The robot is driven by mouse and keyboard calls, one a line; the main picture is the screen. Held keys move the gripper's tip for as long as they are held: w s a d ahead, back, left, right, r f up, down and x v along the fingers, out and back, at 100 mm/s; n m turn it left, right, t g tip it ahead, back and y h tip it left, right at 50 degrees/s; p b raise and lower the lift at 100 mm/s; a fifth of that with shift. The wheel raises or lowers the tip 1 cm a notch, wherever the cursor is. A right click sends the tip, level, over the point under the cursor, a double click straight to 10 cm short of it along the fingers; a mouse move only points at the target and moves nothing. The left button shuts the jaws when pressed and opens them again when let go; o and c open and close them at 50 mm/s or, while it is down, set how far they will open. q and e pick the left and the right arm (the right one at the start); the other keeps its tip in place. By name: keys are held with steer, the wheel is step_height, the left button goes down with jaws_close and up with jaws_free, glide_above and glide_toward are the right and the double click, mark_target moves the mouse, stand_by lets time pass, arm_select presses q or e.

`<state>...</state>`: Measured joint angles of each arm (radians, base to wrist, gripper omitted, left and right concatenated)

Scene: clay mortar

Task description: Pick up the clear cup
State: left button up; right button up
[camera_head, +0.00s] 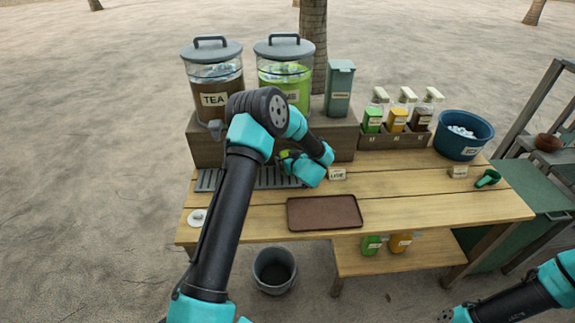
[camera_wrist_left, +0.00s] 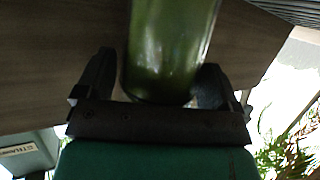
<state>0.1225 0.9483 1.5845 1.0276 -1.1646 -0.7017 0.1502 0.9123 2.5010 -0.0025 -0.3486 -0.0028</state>
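A see-through cup (camera_wrist_left: 170,50), green in colour, stands between the two fingers of my left gripper (camera_wrist_left: 160,85) in the left wrist view. The fingers lie close against both its sides, and the gripper looks shut on it. I cannot tell whether the green is a drink inside. In the head view my left gripper (camera_head: 287,160) is in front of the lime dispenser (camera_head: 285,75), above the drip grate, mostly hidden by my own arm. My right gripper is out of view.
A tea dispenser (camera_head: 213,80) stands left of the lime one. A straw box (camera_head: 339,90), several bottles (camera_head: 397,112) and a blue ice bucket (camera_head: 463,135) stand to the right. A brown tray (camera_head: 324,212) lies empty at the front. The table's right half is mostly clear.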

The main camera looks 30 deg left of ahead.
mark_target(284, 148)
arm_select(q)
steer(key=c, duration=1)
steer(key=shift+r, duration=0.1)
steer(key=shift+r, duration=0.1)
steer(key=shift+r, duration=0.25)
step_height(284, 148, up, 3)
steer(key=shift+r, duration=0.1)
steer(key=s+d, duration=0.2)
steer(key=s, duration=0.2)
steer(key=s+d, duration=0.3)
steer(key=s, duration=0.2)
steer(key=s+d+r, duration=0.1)
steer(key=s+d, duration=0.2)
steer(key=s, duration=0.1)
steer(key=shift+s+d, duration=0.2)
steer(key=shift+s, duration=0.15)
